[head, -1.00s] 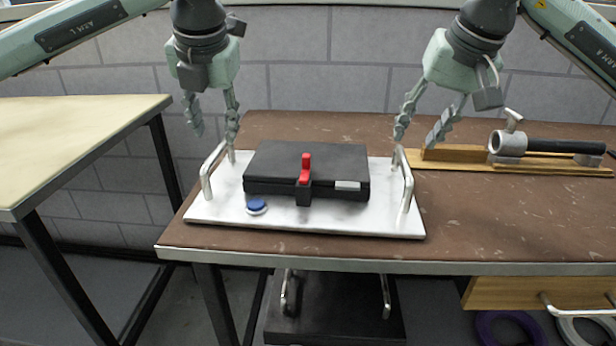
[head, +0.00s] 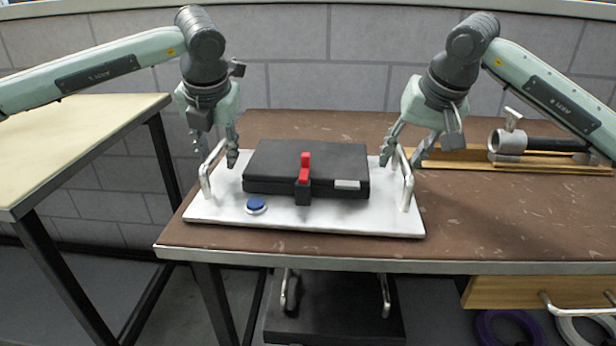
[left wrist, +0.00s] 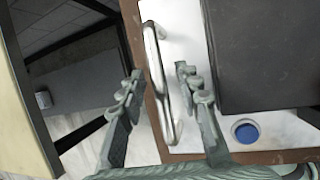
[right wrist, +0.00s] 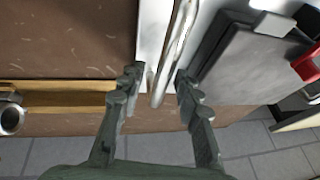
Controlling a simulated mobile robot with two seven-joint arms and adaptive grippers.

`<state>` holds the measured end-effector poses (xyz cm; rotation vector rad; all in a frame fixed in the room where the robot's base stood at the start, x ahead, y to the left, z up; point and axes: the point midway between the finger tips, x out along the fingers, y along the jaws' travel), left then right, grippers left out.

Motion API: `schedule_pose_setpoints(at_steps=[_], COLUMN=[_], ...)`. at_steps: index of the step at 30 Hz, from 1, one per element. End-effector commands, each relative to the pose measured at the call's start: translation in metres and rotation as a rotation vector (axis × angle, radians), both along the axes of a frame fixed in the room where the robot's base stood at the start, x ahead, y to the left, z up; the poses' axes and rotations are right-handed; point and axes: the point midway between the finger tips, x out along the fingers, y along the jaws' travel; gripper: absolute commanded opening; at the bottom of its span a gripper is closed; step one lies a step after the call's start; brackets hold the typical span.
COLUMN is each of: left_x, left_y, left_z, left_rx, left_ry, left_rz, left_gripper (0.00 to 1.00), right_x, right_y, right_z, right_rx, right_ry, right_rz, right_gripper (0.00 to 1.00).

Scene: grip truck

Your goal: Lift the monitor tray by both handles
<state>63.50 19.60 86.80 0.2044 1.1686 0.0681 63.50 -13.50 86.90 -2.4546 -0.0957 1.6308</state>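The white monitor tray (head: 320,222) lies on the brown bench and carries a black case-like box (head: 270,165) with a red latch (head: 305,168) and a blue button (head: 256,205). Its left handle (head: 205,180) and right handle (head: 408,188) are metal bars standing up at its ends. My left gripper (head: 216,158) is open at the left handle; in the left wrist view the handle (left wrist: 159,85) lies between the spread fingers, without visible contact. My right gripper (head: 403,158) is open at the right handle; in the right wrist view that handle (right wrist: 172,50) runs between the fingers.
A wooden block with a metal clamp and dark cylinder (head: 520,150) lies at the back right of the bench. A pale table (head: 80,140) stands to the left across a gap.

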Motion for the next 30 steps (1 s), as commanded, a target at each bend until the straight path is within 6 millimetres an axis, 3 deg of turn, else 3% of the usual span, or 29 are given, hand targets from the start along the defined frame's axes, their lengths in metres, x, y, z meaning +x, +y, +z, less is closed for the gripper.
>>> schedule_pose_setpoints(at_steps=[1,7,30], left_x=[0.0,-0.0001,0.0004], left_y=[0.0,0.0,-0.0004], left_z=[0.0001,0.0003,0.0089], left_rx=[0.0,0.0,-0.001], left_ry=[0.0,0.0,-0.004], left_rz=[0.0,0.0,0.0], left_gripper=[0.24,0.0,0.0], right_x=[0.0,0.0,0.0005], right_y=[0.0,-0.0002,-0.0001], right_z=[0.0002,0.0003,0.0091], right_rx=[0.0,0.0,0.002], right_ry=[0.0,0.0,-0.004], right_rz=[0.0,0.0,-0.001], right_gripper=[0.24,0.0,0.0])
